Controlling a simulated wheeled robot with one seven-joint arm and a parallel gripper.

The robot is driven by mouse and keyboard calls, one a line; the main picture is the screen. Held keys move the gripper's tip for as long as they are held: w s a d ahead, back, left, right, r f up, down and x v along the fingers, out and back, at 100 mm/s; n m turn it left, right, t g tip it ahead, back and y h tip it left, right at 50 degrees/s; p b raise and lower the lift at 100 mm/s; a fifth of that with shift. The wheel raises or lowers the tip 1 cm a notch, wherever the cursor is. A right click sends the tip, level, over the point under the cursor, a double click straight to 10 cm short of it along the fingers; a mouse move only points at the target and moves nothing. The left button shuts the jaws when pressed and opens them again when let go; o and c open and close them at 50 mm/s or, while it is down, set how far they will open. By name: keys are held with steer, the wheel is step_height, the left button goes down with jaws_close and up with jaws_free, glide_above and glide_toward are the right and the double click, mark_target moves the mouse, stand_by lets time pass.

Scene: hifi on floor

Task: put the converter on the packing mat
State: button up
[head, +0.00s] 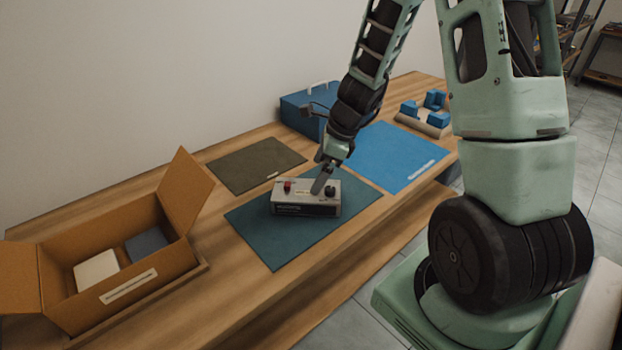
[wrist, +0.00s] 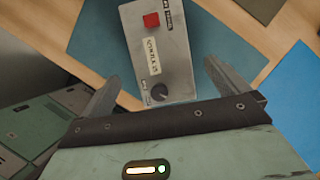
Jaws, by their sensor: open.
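A light grey box with a red button and a black knob, which looks like the converter (head: 318,200), lies on a dark teal mat (head: 272,246). My gripper (head: 324,178) is over the knob end of the converter. In the wrist view my gripper (wrist: 163,75) is open, its fingers apart on either side of that end of the converter (wrist: 158,50); I cannot tell whether they touch it. A bright blue mat (head: 400,160) and a dark olive mat (head: 255,165) lie bare behind, each with a small label. I cannot read which is the packing mat.
An open cardboard box (head: 150,290) with a white and a blue-grey item stands at the left of the wooden table (head: 225,270). A blue case (head: 298,115) is at the back. A stand with blue blocks (head: 425,118) is at the far right.

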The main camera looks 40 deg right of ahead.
steer(key=s+a+r+n+g, duration=0.2)
steer(key=s+a+r+n, duration=0.2)
steer(key=a+n, duration=0.55)
steer(key=s+a+r+n+g, duration=0.1)
steer(key=s+a+r+n, duration=0.4)
steer(key=a+n, duration=0.4)
steer(key=s+a+r+n+h, duration=0.2)
steer(key=s+a+n, duration=0.6)
steer(key=s+n, duration=0.5)
steer(key=n, duration=0.3)
steer(key=shift+s+a+r+h+p, duration=0.2)
steer(key=shift+r+h+p, duration=0.1)
steer(key=shift+h, duration=0.1)
steer(key=shift+d, duration=0.1)
